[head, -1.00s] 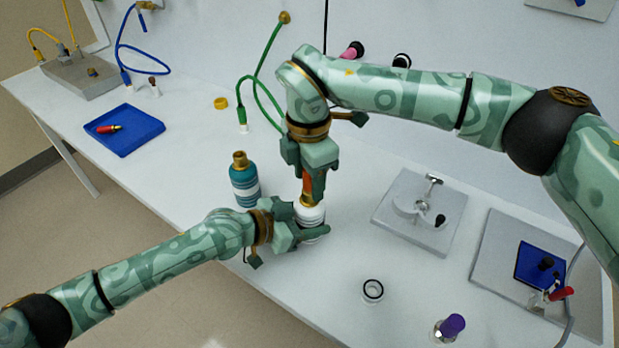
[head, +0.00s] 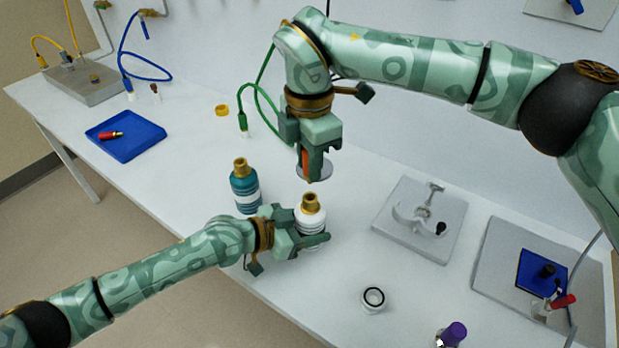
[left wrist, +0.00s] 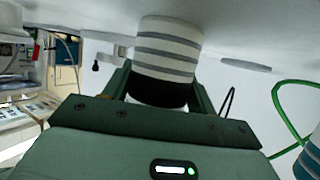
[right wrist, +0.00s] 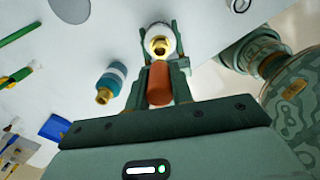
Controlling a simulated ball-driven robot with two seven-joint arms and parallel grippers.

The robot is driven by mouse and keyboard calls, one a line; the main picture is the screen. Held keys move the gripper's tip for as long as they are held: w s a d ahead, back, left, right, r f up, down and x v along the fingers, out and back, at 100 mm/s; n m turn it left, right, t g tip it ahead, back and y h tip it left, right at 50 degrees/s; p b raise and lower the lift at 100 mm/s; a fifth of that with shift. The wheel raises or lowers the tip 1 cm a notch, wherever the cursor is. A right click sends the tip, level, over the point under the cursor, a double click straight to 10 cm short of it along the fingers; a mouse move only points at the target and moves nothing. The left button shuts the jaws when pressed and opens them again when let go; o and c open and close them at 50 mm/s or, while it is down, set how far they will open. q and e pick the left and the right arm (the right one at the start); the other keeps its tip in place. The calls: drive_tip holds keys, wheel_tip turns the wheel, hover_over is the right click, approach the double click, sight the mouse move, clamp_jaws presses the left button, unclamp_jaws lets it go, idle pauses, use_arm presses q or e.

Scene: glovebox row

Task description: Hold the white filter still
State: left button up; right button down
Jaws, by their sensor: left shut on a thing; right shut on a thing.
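The white filter (head: 311,218) stands upright on the bench, white with grey bands and a gold neck on top. My left gripper (head: 308,238) is shut around its lower body. The left wrist view shows the banded body (left wrist: 168,48) between the fingers. My right gripper (head: 316,168) is above the filter, apart from it, shut on an orange-handled piece (right wrist: 159,84). A pale disc (head: 322,173) shows under the right fingers. The right wrist view shows the filter's gold neck (right wrist: 160,43) past the fingertips.
A teal-and-white bottle (head: 244,190) with a gold neck stands just left of the filter. A grey fixture (head: 420,220) is to the right. A black-ringed white cap (head: 373,298) and a purple-topped item (head: 453,334) lie nearer the front. A blue tray (head: 127,142) is far left.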

wheel_tip(320, 180, up, 11)
drive_tip(key=shift+r, duration=0.15)
idle(0.4)
use_arm(q)
drive_tip(key=o, duration=1.2)
